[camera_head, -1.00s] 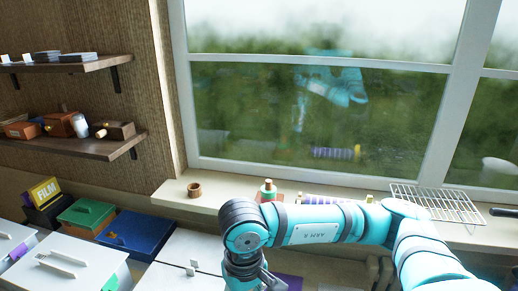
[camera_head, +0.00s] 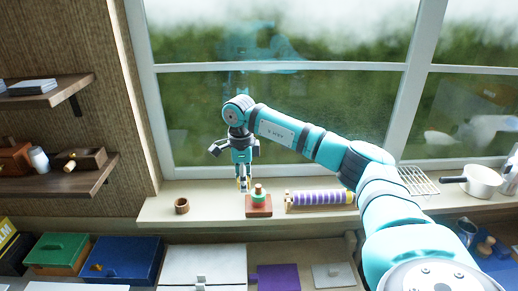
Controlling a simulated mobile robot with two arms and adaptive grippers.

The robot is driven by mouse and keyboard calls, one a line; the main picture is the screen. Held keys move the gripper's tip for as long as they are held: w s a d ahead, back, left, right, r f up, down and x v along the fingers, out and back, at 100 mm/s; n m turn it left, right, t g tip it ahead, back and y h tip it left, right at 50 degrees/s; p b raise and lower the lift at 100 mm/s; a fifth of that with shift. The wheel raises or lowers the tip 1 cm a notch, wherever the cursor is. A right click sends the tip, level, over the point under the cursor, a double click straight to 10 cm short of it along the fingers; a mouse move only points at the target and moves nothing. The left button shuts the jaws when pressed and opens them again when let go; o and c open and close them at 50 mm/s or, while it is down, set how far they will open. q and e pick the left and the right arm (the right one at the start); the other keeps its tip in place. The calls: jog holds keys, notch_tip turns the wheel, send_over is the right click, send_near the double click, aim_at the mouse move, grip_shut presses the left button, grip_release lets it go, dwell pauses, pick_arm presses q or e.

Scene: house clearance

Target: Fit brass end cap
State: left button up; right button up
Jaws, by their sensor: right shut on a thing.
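My right gripper (camera_head: 243,184) points down over the window sill, with a small brass-coloured piece between its fingertips. The piece looks like the brass end cap, but it is too small to make out fully. The gripper is just left of a green, round-topped object on a red-brown wooden block (camera_head: 259,210). A purple-and-white striped cylinder (camera_head: 318,198) lies lengthwise on the sill to the right, with yellowish ends. The gripper is apart from this cylinder. My left gripper is not in view.
A small brown wooden cup (camera_head: 182,205) stands left on the sill (camera_head: 220,212). A wire rack (camera_head: 416,181) and a saucepan (camera_head: 482,181) are at the right. Below are green (camera_head: 58,254), blue (camera_head: 122,260) and white (camera_head: 203,263) boxes. Shelves hang on the left wall.

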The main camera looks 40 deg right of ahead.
aim_at(258, 186)
jog(key=d+r+m, duration=0.1)
jog(key=d+m, duration=0.1)
jog(key=d+r+m+p, duration=0.1)
jog(key=d+m, duration=0.1)
jog(key=w+d+r+m, duration=0.1)
jog(key=d, duration=0.1)
jog(key=shift+m, duration=0.4)
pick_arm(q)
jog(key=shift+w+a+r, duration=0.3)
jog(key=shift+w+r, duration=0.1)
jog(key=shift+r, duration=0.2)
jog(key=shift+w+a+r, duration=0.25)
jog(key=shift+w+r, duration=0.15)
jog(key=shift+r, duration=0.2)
pick_arm(e)
jog(key=shift+d+m, duration=0.3)
jog(key=shift+d, duration=0.15)
pick_arm(q)
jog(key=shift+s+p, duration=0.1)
jog(key=shift+p, duration=0.2)
